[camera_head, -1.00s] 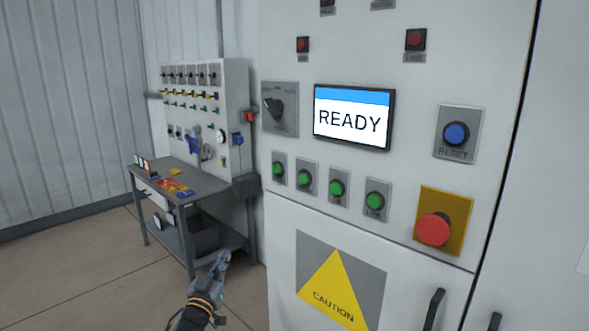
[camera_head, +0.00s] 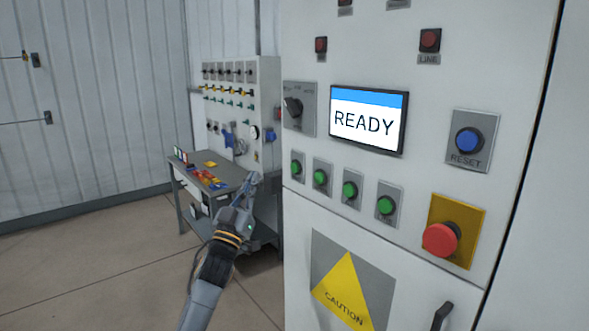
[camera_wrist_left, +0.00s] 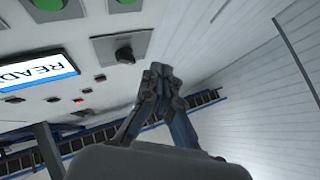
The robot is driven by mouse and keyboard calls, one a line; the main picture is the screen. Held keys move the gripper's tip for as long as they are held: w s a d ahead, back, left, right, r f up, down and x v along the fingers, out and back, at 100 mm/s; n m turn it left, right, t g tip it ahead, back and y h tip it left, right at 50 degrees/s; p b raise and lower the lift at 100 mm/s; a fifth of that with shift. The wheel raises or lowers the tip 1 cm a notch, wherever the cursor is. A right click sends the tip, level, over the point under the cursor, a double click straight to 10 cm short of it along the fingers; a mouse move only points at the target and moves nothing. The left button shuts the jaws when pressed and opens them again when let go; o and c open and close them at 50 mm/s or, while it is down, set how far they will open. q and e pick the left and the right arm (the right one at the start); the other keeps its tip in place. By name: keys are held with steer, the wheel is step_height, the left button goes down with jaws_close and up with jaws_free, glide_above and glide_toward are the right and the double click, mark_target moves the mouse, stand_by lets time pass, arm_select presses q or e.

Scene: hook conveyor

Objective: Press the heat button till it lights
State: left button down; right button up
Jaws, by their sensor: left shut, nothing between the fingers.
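A row of several green buttons (camera_head: 320,177) runs below the screen (camera_head: 368,119) on the white control cabinet (camera_head: 300,235). Their labels are too small to read, so I cannot tell which one is heat. None looks clearly lit. The screen reads READY. My left gripper (camera_head: 252,180) is shut and empty, left of the cabinet and apart from the leftmost green button. In the left wrist view the shut fingertips (camera_wrist_left: 158,72) show below a rotary switch (camera_wrist_left: 124,54), with part of two green buttons (camera_wrist_left: 47,4) at the top. My right gripper is not in view.
A blue RESET button (camera_head: 468,141) and a red emergency button (camera_head: 440,239) sit at the cabinet's right. A grey workbench (camera_head: 215,187) with a tool panel (camera_head: 262,90) stands behind my left arm.

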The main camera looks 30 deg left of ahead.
mark_target(294, 168)
arm_select(q)
steer(key=w+d+b, duration=0.3)
steer(key=w, duration=0.5)
steer(key=shift+d+b, duration=0.25)
steer(key=shift+b, duration=0.1)
steer(key=shift+w, duration=0.1)
stand_by(0.9)
steer(key=shift+w+d, duration=0.15)
steer(key=shift+w, duration=0.25)
